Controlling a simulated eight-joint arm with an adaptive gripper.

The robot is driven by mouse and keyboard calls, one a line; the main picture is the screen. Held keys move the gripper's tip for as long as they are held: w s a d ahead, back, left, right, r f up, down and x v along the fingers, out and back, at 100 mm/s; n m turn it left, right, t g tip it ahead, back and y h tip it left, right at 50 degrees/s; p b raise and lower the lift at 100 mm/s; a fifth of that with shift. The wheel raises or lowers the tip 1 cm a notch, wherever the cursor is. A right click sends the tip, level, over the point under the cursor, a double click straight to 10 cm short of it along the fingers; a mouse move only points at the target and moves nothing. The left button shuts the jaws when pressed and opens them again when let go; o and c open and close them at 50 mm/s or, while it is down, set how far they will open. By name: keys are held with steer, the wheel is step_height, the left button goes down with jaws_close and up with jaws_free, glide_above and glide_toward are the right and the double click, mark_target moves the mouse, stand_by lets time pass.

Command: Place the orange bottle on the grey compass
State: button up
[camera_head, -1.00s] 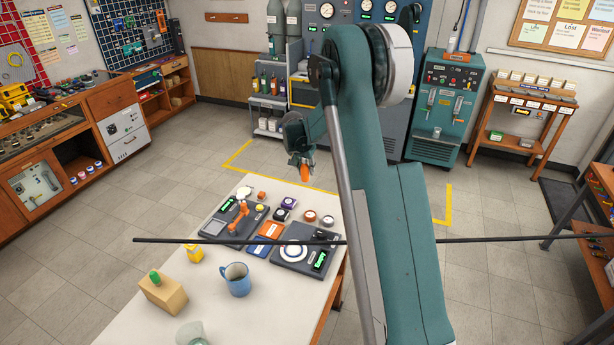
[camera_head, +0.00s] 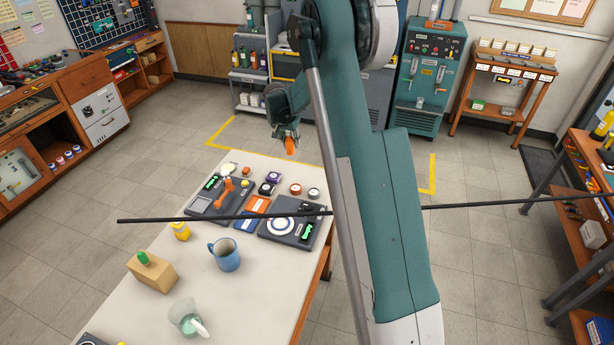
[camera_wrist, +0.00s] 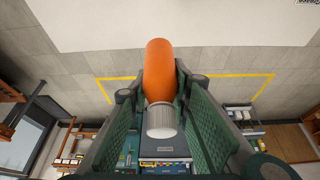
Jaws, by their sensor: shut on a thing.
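The orange bottle (camera_wrist: 158,70) is in my gripper (camera_wrist: 160,90), between its two fingers, with its white ribbed cap toward the bottom of the wrist view. In the head view, the bottle (camera_head: 289,146) hangs below my gripper (camera_head: 285,132), near the far edge of the table and apart from the things on it. Several small round items lie on the table.
The white table (camera_head: 180,255) also holds a blue mug (camera_head: 225,255), a wooden block with a green top (camera_head: 151,272), a yellow item (camera_head: 180,230), a glass vessel (camera_head: 186,318) and dark instruments (camera_head: 290,230). A long thin dark rod (camera_head: 220,216) crosses the head view.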

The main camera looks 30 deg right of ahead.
step_height(320, 180, up, 3)
steer(key=m+b, duration=0.1)
steer(key=m, duration=0.1)
glide_above(314, 194)
steer(key=w+d, duration=0.3)
steer(key=shift+s+a+f, duration=0.15)
steer(key=shift+s+a, duration=0.05)
steer(key=shift+f, duration=3.1)
steer(key=shift+f, duration=1.9)
steer(key=shift+f+b, duration=0.2)
steer(key=shift+b, duration=0.2)
steer(key=o, duration=0.9)
